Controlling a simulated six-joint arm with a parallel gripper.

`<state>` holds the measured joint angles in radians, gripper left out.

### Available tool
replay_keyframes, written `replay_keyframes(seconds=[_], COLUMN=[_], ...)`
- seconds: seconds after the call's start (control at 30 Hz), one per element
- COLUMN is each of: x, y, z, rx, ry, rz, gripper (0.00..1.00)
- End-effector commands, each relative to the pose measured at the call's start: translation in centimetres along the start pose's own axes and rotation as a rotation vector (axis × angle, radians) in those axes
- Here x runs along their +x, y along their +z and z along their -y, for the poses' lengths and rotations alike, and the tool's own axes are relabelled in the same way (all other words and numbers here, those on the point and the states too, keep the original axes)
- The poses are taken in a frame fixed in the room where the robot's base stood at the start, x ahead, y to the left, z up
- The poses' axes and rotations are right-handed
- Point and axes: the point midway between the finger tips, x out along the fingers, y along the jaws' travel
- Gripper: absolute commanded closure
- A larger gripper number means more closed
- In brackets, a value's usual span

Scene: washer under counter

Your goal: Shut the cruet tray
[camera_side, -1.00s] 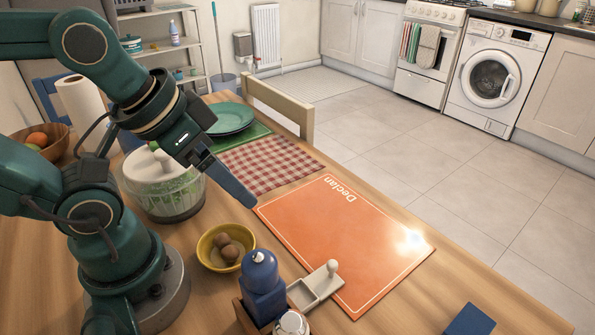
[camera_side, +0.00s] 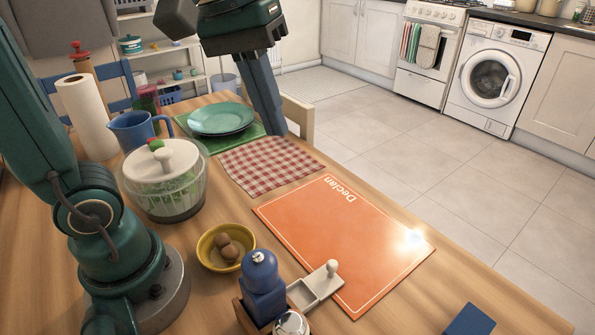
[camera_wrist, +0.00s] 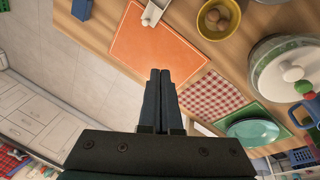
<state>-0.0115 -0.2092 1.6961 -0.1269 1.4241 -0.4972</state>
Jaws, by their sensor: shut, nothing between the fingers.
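The cruet tray is a grey pull-out tray (camera_side: 317,289) with an upright knob (camera_side: 332,267). It sticks out to the right from the wooden cruet box (camera_side: 240,312), its outer end over the orange mat's edge. A blue mill (camera_side: 262,285) and a metal-topped shaker (camera_side: 291,323) stand at the box. In the wrist view the tray (camera_wrist: 155,10) is at the top edge, and the box is out of frame. My gripper (camera_side: 277,133) is shut and empty, pointing down near the checked cloth, well away from the tray. Its closed fingers (camera_wrist: 160,74) show in the wrist view.
An orange mat (camera_side: 345,235) lies right of the tray. A yellow bowl (camera_side: 217,262) with brown items stands behind the tray. A salad spinner (camera_side: 165,180), blue jug (camera_side: 130,130), green plates (camera_side: 222,118) and checked cloth (camera_side: 270,167) are farther back. A blue block (camera_side: 470,321) lies front right.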

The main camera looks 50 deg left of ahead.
Motion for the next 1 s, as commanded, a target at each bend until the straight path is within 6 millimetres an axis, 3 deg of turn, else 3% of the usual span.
replay_keyframes(seconds=[0.27,0.5,0.8,1.0], x=[2.0,6.6,12.5,13.5], y=[-4.3,-6.9,-7.9,-7.6], z=[-3.2,-4.6,-4.2,-3.9], rx=[-0.179,-0.277,-0.307,-0.313], ry=[-0.052,-0.115,-0.176,-0.192], rz=[0.187,0.329,0.439,0.461], gripper=[1.0,1.0,1.0,1.0])
